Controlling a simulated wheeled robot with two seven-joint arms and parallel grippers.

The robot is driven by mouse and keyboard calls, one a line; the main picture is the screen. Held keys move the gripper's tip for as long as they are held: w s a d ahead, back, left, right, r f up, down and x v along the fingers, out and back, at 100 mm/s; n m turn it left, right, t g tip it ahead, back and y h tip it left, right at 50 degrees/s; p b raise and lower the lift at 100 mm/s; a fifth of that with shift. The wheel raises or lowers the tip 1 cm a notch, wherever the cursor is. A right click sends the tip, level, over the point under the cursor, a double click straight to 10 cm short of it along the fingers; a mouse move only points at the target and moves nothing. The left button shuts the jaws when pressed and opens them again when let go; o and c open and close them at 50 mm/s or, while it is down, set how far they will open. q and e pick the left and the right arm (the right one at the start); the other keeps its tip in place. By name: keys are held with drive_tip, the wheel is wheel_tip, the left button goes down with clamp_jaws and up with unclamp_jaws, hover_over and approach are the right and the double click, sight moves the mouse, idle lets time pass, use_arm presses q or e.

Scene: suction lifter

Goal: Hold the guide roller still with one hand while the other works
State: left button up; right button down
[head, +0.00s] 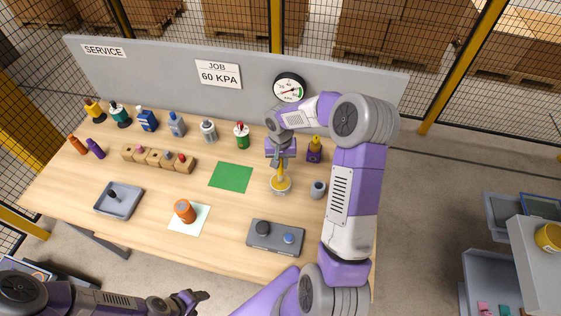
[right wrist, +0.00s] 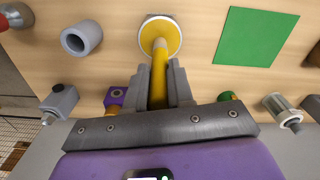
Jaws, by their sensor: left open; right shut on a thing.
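My right gripper (head: 280,164) is shut on the yellow handle of a suction lifter (head: 280,184), which stands upright with its round pale-rimmed base at the wood tabletop. In the right wrist view the yellow handle (right wrist: 159,60) sits between both fingers. I cannot tell for sure which thing is the guide roller. An orange cylinder (head: 184,210) stands on a white sheet (head: 201,217). A hollow grey cylinder (head: 317,189) stands right of the lifter and shows in the right wrist view (right wrist: 82,38). My left gripper (head: 190,298) is open and empty, low in front of the table.
A green square (head: 230,177) lies left of the lifter. A dark plate with two knobs (head: 275,237), a grey tray (head: 119,201) and a wooden holder (head: 158,158) share the table. Several bottles line the back, below a grey panel (head: 150,75) with a gauge (head: 289,88).

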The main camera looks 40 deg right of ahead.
drive_tip(key=shift+f+b, duration=0.65)
idle(1.6)
drive_tip(key=shift+r, duration=0.1)
drive_tip(key=shift+r+p, duration=2.3)
drive_tip(key=shift+r, duration=1.2)
drive_tip(key=shift+f, duration=0.1)
